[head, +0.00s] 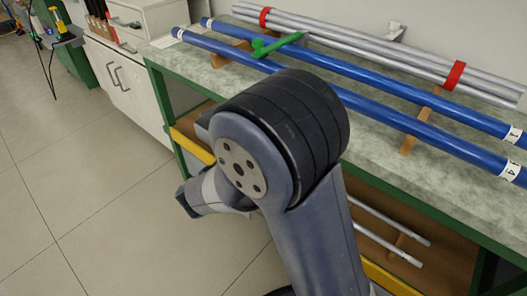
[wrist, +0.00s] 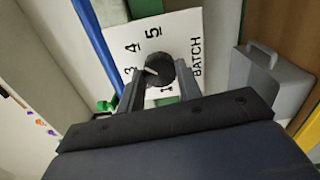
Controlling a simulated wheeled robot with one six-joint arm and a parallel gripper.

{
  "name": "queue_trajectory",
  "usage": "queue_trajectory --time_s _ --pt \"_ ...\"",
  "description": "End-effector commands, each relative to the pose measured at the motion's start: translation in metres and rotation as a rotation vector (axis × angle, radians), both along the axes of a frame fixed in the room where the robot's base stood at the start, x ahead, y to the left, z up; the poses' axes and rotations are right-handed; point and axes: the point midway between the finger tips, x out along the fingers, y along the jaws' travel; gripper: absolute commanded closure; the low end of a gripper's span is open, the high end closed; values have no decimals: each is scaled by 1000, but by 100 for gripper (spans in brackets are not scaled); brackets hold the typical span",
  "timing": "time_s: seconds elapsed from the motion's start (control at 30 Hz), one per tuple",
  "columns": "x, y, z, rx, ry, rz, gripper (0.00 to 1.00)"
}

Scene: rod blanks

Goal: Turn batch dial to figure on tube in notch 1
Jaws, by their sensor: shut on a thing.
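The batch dial is a dark round knob (wrist: 158,74) with a white pointer mark, on a white plate (wrist: 180,28) printed BATCH. The figures 3, 4 and 5 show around it in the wrist view, and a figure like 1 is partly covered by my gripper. The pointer tilts up and left, roughly between 3 and 4. My gripper (wrist: 162,80) is shut on the knob, one finger on each side. In the head view, a front blue tube (head: 400,118) and a rear blue tube (head: 390,80) lie on notched wooden supports.
Grey rods (head: 400,58) with red bands lie behind the tubes on the bench (head: 455,185). A green piece (head: 277,44) sits near the tubes' left part. A grey case (wrist: 265,82) stands right of the plate.

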Motion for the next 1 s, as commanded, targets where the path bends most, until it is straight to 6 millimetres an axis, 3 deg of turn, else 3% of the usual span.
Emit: queue_trajectory --time_s 0.73,0.77,1.0 --pt "-1 0 -2 67 -61 -1 89" --pt "-1 0 -2 67 -61 -1 66" --pt "0 0 -1 65 -62 -1 46"
